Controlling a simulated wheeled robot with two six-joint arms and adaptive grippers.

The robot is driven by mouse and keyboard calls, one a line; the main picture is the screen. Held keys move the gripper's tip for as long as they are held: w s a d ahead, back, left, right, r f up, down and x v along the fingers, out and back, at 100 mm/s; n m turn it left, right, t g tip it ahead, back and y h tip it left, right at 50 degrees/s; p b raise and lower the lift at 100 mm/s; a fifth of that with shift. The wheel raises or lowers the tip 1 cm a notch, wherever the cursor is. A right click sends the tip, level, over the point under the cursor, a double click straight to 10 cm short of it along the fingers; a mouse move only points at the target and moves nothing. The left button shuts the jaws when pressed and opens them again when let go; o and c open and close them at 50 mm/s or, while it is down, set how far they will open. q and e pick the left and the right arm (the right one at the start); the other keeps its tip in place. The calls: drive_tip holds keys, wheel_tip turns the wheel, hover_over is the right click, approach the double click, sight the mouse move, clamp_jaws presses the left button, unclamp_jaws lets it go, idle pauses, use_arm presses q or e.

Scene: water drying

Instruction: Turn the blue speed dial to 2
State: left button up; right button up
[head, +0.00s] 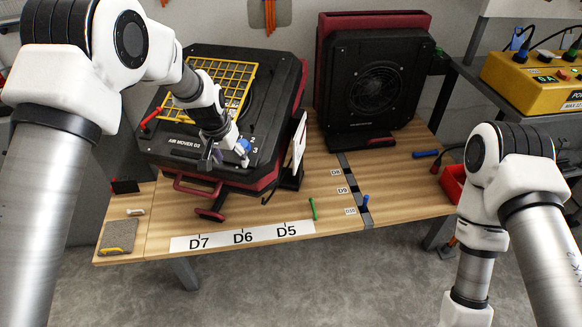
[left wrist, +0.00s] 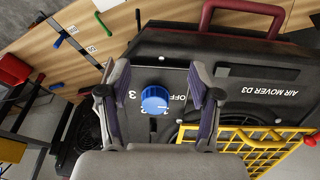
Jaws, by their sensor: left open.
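The blue speed dial (head: 243,146) is on the front panel of the black air mover D3 (head: 180,146). In the left wrist view the dial (left wrist: 154,99) is a round ribbed knob with a pale mark. The panel reads OFF above right of it and 3 above left. The mark's exact setting is too small to tell. My left gripper (head: 227,157) is at the panel; in the left wrist view its open fingers (left wrist: 159,78) stand on either side of the dial, with gaps showing. My right gripper is out of view below the head picture.
A second black fan (head: 380,88) stands to the right. A white panel (head: 299,142) stands close right of the dial.

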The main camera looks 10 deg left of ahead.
sight(242, 144)
use_arm(q)
drive_tip(key=shift+t, duration=0.8)
drive_tip(key=w+r, duration=0.2)
drive_tip(key=r, duration=0.1)
drive_tip(key=w+r, duration=0.2)
drive_tip(key=shift+d+b, duration=0.35)
drive_tip(key=x, duration=0.5)
drive_tip(key=shift+w+d+f, duration=0.1)
drive_tip(key=shift+d, duration=0.2)
drive_tip(key=shift+w+a+f, duration=0.15)
drive_tip(key=shift+f, duration=0.2)
drive_tip(key=shift+r, duration=0.1)
drive_tip(key=c, duration=1.1)
